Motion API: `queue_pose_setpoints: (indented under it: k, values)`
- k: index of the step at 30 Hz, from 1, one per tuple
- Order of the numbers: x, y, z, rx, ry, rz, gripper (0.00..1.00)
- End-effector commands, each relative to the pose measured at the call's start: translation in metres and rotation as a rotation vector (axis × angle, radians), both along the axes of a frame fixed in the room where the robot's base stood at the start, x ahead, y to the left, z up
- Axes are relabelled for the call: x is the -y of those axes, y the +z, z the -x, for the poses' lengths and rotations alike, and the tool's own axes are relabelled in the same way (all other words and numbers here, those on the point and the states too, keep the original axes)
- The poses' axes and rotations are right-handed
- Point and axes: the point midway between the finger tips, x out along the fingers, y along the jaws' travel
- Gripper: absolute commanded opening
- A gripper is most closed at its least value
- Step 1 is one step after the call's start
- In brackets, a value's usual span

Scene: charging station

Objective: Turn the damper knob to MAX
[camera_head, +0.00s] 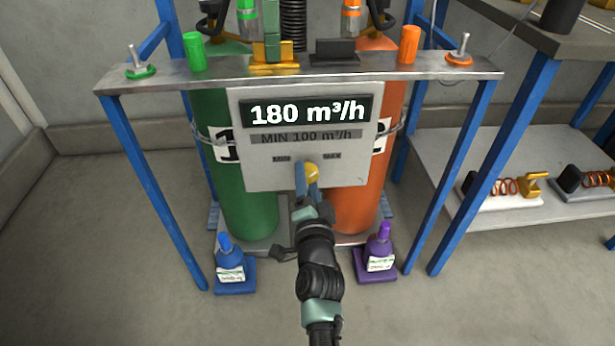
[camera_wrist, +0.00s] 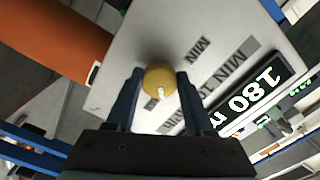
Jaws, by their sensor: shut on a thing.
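The yellow round damper knob (camera_head: 312,170) sits on the grey panel (camera_head: 255,180) below the display. MIN (camera_head: 281,159) is printed to its left and MAX (camera_head: 332,156) to its right. The display (camera_head: 306,112) reads 180 m³/h. My gripper (camera_head: 307,181) reaches the knob from below. In the wrist view its two blue fingers stand on either side of the knob (camera_wrist: 159,78) and are shut on it. A small white mark shows on the knob's face. In the wrist view, one label beside the knob is partly hidden.
A green cylinder (camera_head: 248,210) and an orange cylinder (camera_head: 355,208) stand behind the panel. Blue frame legs (camera_head: 150,185) bound the station.

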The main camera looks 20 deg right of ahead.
Motion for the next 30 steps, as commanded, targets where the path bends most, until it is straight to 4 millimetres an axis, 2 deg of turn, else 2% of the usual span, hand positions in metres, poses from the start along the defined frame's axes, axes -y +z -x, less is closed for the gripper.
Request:
queue_pose_setpoints:
  k: [12, 30]
  values:
    - [0.0002, 0.0009, 0.0000, 0.063, -0.001, -0.218, 0.00]
    - [0.0000, 0.0008, 0.0000, 0.076, -0.001, -0.263, 0.00]
